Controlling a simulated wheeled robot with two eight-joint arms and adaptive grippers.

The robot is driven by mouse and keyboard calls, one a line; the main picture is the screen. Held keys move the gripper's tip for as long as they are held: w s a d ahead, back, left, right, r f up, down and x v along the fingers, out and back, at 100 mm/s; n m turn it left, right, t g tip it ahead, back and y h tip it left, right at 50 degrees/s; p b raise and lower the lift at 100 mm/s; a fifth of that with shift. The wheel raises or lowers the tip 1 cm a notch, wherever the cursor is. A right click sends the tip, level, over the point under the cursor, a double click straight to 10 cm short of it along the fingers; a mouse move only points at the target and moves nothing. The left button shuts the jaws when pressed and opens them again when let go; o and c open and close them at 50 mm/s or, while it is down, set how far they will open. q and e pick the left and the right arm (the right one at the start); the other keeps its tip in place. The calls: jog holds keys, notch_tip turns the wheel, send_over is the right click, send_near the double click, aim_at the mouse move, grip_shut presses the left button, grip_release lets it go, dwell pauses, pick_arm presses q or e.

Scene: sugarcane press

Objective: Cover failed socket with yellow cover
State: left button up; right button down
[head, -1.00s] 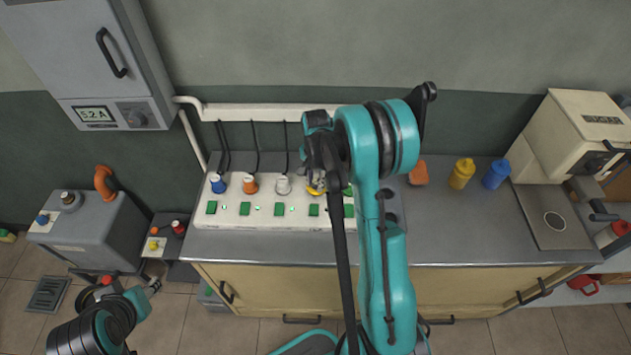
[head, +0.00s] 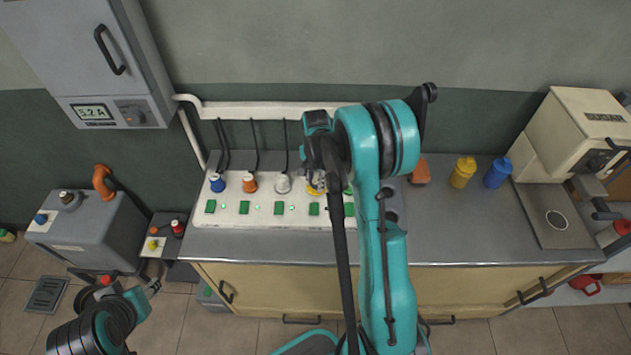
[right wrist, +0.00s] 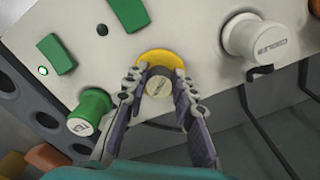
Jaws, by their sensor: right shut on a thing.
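The yellow cover (right wrist: 160,58) is a round yellow piece with a grey labelled centre, at the panel face in the right wrist view. My right gripper (right wrist: 161,84) is shut on it, one finger on each side. In the head view the yellow cover (head: 315,190) shows only in part, behind my right gripper (head: 320,178) and arm. The cover lies against or very close to the white socket panel (head: 262,221); I cannot tell if it sits flush. The socket behind it is hidden. My left gripper (head: 150,287) is at the lower left, away from the panel; its jaw state is unclear.
A white plug (right wrist: 255,39) and a green plug (right wrist: 90,108) flank the cover. Blue (head: 217,182) and orange (head: 249,182) plugs sit farther left. Green switches line the panel front.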

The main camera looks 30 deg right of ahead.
aim_at(316, 182)
jog(key=shift+f, duration=0.2)
jog(key=c, duration=1.5)
grip_release()
jog(key=shift+c, duration=0.2)
notch_tip(316, 182, up, 11)
jog(key=p, duration=0.6)
jog(key=shift+p, duration=0.4)
